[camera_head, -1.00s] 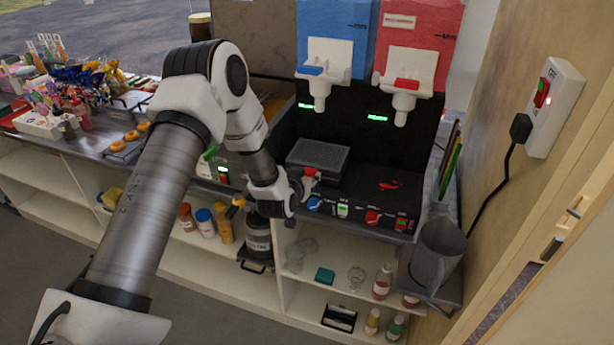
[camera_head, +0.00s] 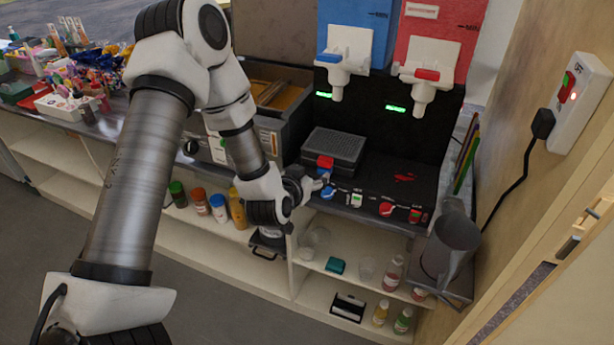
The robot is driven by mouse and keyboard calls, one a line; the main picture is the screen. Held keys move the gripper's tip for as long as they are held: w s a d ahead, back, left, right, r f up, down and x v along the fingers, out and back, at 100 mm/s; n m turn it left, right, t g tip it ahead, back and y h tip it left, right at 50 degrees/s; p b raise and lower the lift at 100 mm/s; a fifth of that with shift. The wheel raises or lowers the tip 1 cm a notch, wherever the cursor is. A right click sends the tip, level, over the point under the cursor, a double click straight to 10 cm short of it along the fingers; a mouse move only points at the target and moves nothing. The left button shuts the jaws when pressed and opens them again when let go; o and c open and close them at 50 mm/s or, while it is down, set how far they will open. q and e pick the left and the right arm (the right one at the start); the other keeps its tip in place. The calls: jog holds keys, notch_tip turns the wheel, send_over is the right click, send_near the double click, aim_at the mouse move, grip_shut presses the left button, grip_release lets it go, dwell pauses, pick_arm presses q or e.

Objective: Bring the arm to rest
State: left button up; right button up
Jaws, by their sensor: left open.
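My left arm comes in from the left in the head view. Its left gripper (camera_head: 316,183) is open and empty, low at the front left edge of the black drinks machine (camera_head: 400,190). The fingers are small and partly hidden by the wrist. A small red part (camera_head: 325,162) stands just above the fingertips, and a blue knob (camera_head: 328,192) is close by on the machine's front. I cannot tell whether the fingers touch the machine. My right gripper is not in view.
Blue (camera_head: 352,45) and red (camera_head: 428,50) dispensers stand above the machine. A grey jug (camera_head: 450,248) stands at its right. Shelves below hold jars and bottles. A wall switch (camera_head: 578,95) with a cable is at right. The floor at lower left is clear.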

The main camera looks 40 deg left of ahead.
pick_arm(q)
jog(key=s+d+f+m+g+h, duration=0.1)
jog(key=s+d+f+m+g, duration=0.2)
jog(key=s+f, duration=0.55)
jog(key=s+d+f+m+g+h, duration=0.1)
jog(key=s+d+f+g, duration=0.2)
jog(key=s+d+f, duration=0.55)
jog(key=s+f+g, duration=0.3)
jog(key=s+f, duration=0.1)
jog(key=s, duration=0.3)
jog(key=s+d+f+n+g+h, duration=0.1)
jog(key=s+f+g, duration=0.3)
jog(key=s, duration=0.3)
jog(key=shift+n+b, duration=0.3)
jog(key=shift+b, duration=0.15)
